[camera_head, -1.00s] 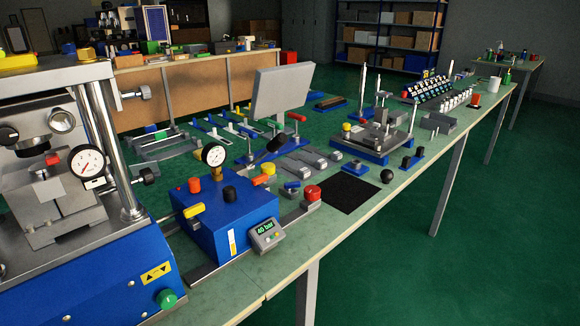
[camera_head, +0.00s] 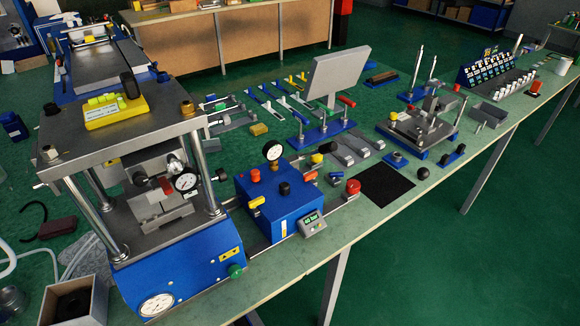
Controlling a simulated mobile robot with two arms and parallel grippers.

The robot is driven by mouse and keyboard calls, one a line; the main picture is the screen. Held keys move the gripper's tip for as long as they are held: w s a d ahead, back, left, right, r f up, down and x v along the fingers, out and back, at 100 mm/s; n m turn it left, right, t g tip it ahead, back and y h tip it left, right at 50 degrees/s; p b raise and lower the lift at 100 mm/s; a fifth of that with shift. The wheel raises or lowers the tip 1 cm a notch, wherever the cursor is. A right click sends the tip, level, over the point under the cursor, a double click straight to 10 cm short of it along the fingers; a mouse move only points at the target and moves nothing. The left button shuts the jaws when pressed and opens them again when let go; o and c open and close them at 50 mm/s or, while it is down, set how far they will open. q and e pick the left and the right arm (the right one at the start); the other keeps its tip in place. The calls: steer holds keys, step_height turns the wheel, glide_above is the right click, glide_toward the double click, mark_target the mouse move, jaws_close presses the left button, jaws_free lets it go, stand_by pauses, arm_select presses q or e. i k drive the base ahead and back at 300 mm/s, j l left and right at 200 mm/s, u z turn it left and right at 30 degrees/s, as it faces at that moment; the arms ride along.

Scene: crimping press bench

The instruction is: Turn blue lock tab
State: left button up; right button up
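I cannot tell for certain which part is the blue lock tab. A blue press (camera_head: 190,268) stands at the left with steel columns, a top plate and a gauge. A blue pump box (camera_head: 280,205) with a gauge, a yellow lever (camera_head: 256,202), a red knob and black knobs stands beside it. A small blue piece (camera_head: 334,178) sits behind the red button (camera_head: 353,187). Another small blue block with a grey top (camera_head: 396,159) lies behind the black mat. Neither of my grippers is in view.
A grey display panel (camera_head: 338,74) stands mid-bench. A black mat (camera_head: 388,185) lies near the front edge. A steel fixture (camera_head: 420,128) on a blue base stands to its right. An open box (camera_head: 72,302) is at the lower left. Green floor is clear at the right.

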mark_target(332, 175)
steer(key=i+l+u, duration=0.1)
steer(key=l+u, duration=0.2)
steer(key=u, duration=0.15)
steer(key=l+u, duration=0.3)
steer(key=u, duration=0.15)
steer(key=l+u, duration=0.35)
steer(key=u, duration=0.15)
steer(key=l+u, duration=0.3)
steer(key=u, duration=0.15)
steer(key=k, duration=0.05)
